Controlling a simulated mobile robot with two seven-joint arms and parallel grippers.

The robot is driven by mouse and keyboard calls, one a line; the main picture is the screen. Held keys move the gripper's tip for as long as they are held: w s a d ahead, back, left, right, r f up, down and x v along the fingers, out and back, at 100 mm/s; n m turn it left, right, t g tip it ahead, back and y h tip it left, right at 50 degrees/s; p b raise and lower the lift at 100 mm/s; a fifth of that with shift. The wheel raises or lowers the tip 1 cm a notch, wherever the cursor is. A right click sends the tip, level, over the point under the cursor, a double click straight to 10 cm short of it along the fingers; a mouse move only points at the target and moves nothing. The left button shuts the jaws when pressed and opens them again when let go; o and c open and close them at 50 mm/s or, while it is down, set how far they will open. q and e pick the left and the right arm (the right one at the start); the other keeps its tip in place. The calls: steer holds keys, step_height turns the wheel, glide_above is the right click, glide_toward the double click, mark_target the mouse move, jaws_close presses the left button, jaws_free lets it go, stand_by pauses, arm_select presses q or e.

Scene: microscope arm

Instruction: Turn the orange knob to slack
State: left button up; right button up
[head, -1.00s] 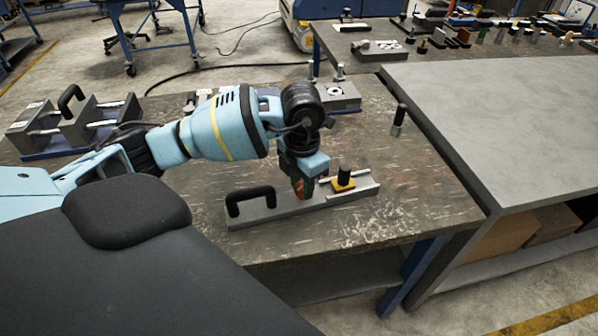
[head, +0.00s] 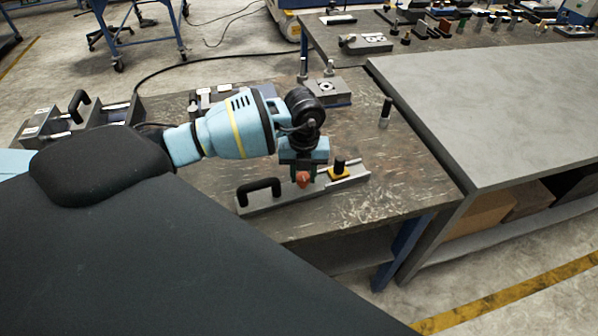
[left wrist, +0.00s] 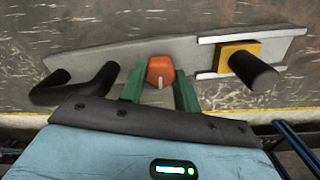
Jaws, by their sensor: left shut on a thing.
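The orange knob (head: 303,179) is on a long grey metal fixture plate (head: 270,205) on the workbench. In the left wrist view the orange knob (left wrist: 161,70) shows a short white mark pointing towards the bottom of the picture. My left gripper (head: 304,174) comes down over the knob. Its green fingers (left wrist: 160,83) stand on both sides of the knob and are shut on it. The plate has a black handle (head: 259,192) on the left and a yellow block with a black post (head: 339,170) on a rail on the right. My right gripper is not in view.
More fixtures with handles and rods (head: 75,125) stand at the left. A grey block (head: 325,91) sits behind my arm, and a small black-topped post (head: 385,112) stands to the right. A grey table (head: 480,120) adjoins the bench. The bench right of the plate is clear.

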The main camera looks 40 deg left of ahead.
mark_target(303, 177)
arm_select(q)
steer(key=shift+n+p, duration=0.3)
steer(key=shift+n, duration=0.3)
steer(key=o, duration=1)
steer(key=shift+c, duration=0.2)
steer(key=shift+r, duration=3.9)
